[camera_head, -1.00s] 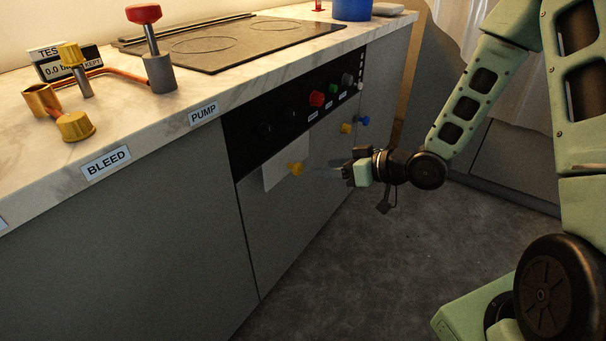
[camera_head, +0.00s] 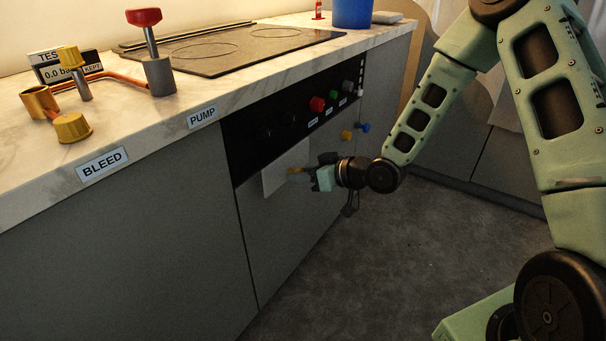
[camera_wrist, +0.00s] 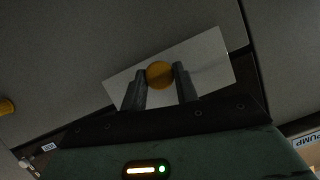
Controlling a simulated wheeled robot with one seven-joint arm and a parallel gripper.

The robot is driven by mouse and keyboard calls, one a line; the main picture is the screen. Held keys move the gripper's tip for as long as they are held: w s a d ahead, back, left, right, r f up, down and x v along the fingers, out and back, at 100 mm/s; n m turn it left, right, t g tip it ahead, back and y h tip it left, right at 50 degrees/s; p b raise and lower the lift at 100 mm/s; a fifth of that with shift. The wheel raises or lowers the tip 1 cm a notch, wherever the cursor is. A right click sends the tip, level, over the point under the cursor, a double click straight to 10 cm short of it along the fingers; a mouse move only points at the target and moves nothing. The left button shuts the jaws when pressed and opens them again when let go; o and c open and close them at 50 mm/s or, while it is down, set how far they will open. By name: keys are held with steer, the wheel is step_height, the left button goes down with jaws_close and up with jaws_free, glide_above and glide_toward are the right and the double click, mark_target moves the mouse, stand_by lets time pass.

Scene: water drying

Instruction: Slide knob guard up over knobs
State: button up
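The knob guard is a pale flat plate (camera_head: 277,178) on the cabinet front below the black control panel. A yellow knob (camera_head: 294,170) sticks out from it. My gripper (camera_head: 311,174) is at this yellow knob, reaching in from the right. In the wrist view, the yellow knob (camera_wrist: 160,74) sits between my two dark fingers (camera_wrist: 160,86), one on each side and very close to it. I cannot tell whether they press on it. The plate (camera_wrist: 210,62) shows behind the fingers. The red knob (camera_head: 317,104), green knob (camera_head: 332,94) and grey knob (camera_head: 347,86) are uncovered on the panel above.
Yellow (camera_head: 346,135) and blue (camera_head: 364,127) fittings stick out of the front right of the plate. The marble worktop (camera_head: 130,135) overhangs above, with a cooktop (camera_head: 230,50), a red-handled valve (camera_head: 158,72) and a blue container (camera_head: 352,12). The floor (camera_head: 420,250) is clear.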

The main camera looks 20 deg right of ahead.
jaws_close()
step_height(320, 180, up, 10)
steer(key=p, duration=0.8)
steer(key=o, duration=0.9)
jaws_free()
steer(key=shift+r, duration=0.1)
steer(key=shift+c, duration=0.2)
